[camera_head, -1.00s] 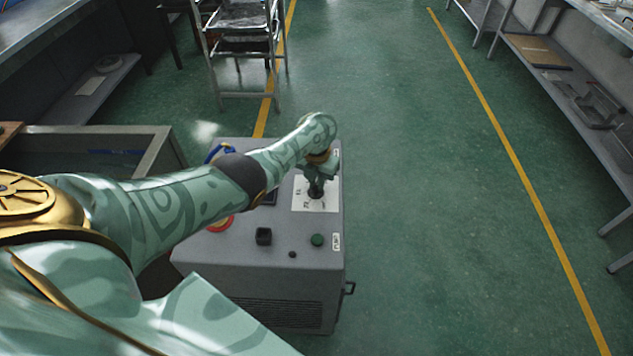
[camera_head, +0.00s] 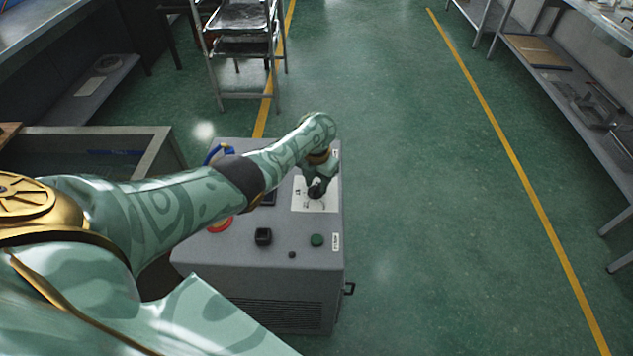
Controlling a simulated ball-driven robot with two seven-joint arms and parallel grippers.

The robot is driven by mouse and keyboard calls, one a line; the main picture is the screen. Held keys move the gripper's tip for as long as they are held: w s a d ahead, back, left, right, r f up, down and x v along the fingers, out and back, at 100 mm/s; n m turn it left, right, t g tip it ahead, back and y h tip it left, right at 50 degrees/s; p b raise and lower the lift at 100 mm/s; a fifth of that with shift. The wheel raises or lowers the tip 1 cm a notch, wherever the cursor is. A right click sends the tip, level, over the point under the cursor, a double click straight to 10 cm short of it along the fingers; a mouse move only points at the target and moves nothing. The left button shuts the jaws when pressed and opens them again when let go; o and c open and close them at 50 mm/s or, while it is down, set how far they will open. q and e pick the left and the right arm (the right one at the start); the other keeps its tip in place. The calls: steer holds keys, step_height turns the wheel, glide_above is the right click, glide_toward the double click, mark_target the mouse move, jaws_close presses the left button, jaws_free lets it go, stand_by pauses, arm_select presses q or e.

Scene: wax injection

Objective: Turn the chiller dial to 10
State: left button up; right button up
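The grey chiller (camera_head: 262,270) stands on the floor in front of me. On its top, at the right, is a white dial plate (camera_head: 328,203) with small dark marks too small to read surely. My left gripper (camera_head: 317,190) points down over this plate, at the black dial. The dial is mostly hidden by the gripper, so its setting cannot be read. The fingers look close around the dial, but they are small and dark, and I cannot tell whether they grip it. My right gripper is out of view.
The chiller top also has a green button (camera_head: 317,240), a black switch (camera_head: 263,236) and a red button (camera_head: 220,225) partly behind my arm. A metal rack (camera_head: 243,50) stands behind. Shelving (camera_head: 560,80) lines the right. The green floor between is clear.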

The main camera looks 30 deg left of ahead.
mark_target(317, 185)
arm_select(q)
step_height(317, 185, up, 16)
steer(key=p, duration=0.9)
steer(key=shift+r, duration=0.15)
